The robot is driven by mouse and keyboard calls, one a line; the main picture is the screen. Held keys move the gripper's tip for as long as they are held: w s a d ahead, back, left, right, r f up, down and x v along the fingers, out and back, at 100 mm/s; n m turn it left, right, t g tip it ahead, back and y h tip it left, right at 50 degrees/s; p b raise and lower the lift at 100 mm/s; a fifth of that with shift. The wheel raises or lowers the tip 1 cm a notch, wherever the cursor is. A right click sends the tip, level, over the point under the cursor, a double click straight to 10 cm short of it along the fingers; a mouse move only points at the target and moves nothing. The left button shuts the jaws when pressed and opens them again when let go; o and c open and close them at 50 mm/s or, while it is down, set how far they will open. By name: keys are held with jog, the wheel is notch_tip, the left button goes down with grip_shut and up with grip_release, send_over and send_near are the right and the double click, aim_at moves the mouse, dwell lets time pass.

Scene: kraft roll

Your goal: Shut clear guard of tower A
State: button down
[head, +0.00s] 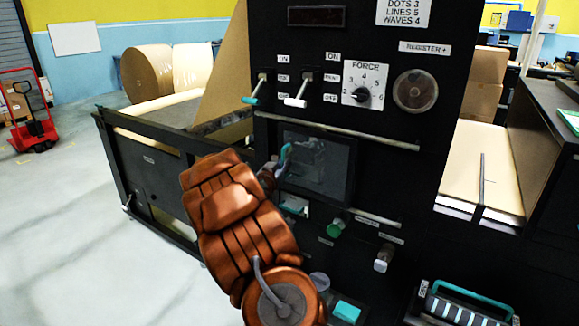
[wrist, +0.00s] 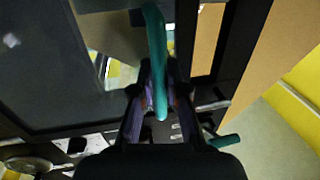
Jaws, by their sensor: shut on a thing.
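The clear guard (head: 325,165) is a dark see-through panel in the front of the black tower (head: 420,150). No tower letter is readable. Its teal handle (head: 285,157) is at the panel's left side in the head view. In the wrist view the teal handle (wrist: 156,45) stands between the fingers of my gripper (wrist: 157,85), which is shut on it. The guard also shows as a dark pane at the left of the wrist view (wrist: 60,70). In the head view my gripper (head: 270,172) is partly hidden by my orange arm. I cannot tell how far the guard stands open.
Above the guard are a teal-tipped switch (head: 250,100), a white-tipped switch (head: 295,101) and a force dial (head: 363,95). A green knob (head: 336,229) and a white knob (head: 382,262) stick out below. Brown paper rolls (head: 148,72) stand at the back left.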

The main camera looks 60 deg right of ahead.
jog(key=w+p, duration=0.4)
jog(key=w, duration=0.7)
jog(key=shift+w+a+r, duration=0.15)
jog(key=shift+w+a, duration=0.05)
jog(key=shift+a, duration=0.1)
jog(key=shift+w, duration=0.1)
jog(key=c, duration=1.4)
grip_release()
jog(key=shift+w, duration=0.1)
jog(key=shift+o, duration=1.1)
jog(key=shift+a, duration=0.1)
jog(key=v, duration=1.2)
